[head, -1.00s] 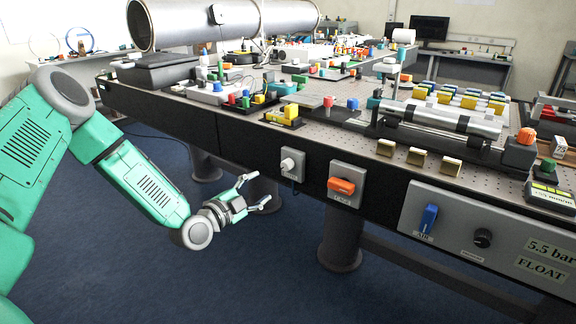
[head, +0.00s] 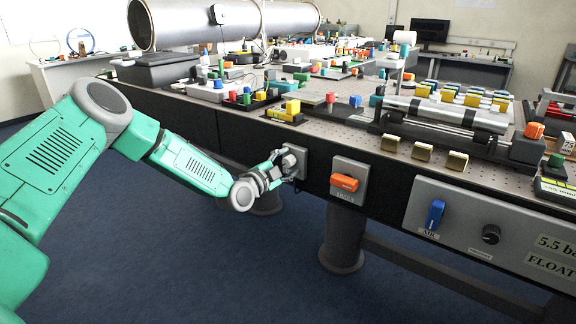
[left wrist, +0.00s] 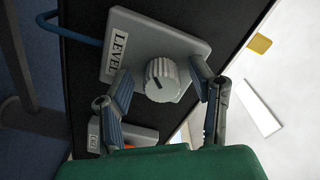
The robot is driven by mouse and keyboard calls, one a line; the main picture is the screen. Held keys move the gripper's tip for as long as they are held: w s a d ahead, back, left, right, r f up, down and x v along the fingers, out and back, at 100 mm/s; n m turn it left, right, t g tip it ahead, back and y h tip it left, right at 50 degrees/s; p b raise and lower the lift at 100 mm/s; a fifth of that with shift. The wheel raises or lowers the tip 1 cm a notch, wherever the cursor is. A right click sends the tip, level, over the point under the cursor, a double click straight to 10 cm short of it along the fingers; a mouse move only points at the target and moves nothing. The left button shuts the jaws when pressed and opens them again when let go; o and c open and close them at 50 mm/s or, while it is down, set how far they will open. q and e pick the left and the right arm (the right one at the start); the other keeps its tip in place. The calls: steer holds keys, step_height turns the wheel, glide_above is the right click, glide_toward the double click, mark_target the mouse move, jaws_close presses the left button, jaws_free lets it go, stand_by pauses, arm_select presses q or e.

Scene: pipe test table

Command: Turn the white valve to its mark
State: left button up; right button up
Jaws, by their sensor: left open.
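The white valve is a ribbed round knob (left wrist: 163,80) with a dark pointer line, on a grey plate (left wrist: 190,45) labelled LEVEL in the left wrist view. In the head view its grey plate (head: 301,160) shows on the table's front side, and the knob is partly hidden by my left gripper. My left gripper (head: 285,165) is at the knob. In the left wrist view its open fingers (left wrist: 165,90) stand on either side of the knob, with a gap visible at each side. My right gripper is not in view.
An orange-handled valve (head: 345,182) is on its own plate just right of the white one. A blue lever (head: 434,214) and a black knob (head: 491,234) are on a grey panel farther right. The table top (head: 345,127) above carries many parts. Open floor lies below.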

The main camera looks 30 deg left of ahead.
arm_select(q)
steer(key=shift+a+f, duration=0.1)
steer(key=shift+a, duration=0.1)
steer(key=shift+d, duration=0.2)
jaws_close()
steer(key=c, duration=1.1)
jaws_free()
steer(key=shift+d+n, duration=0.1)
steer(key=shift+n, duration=0.2)
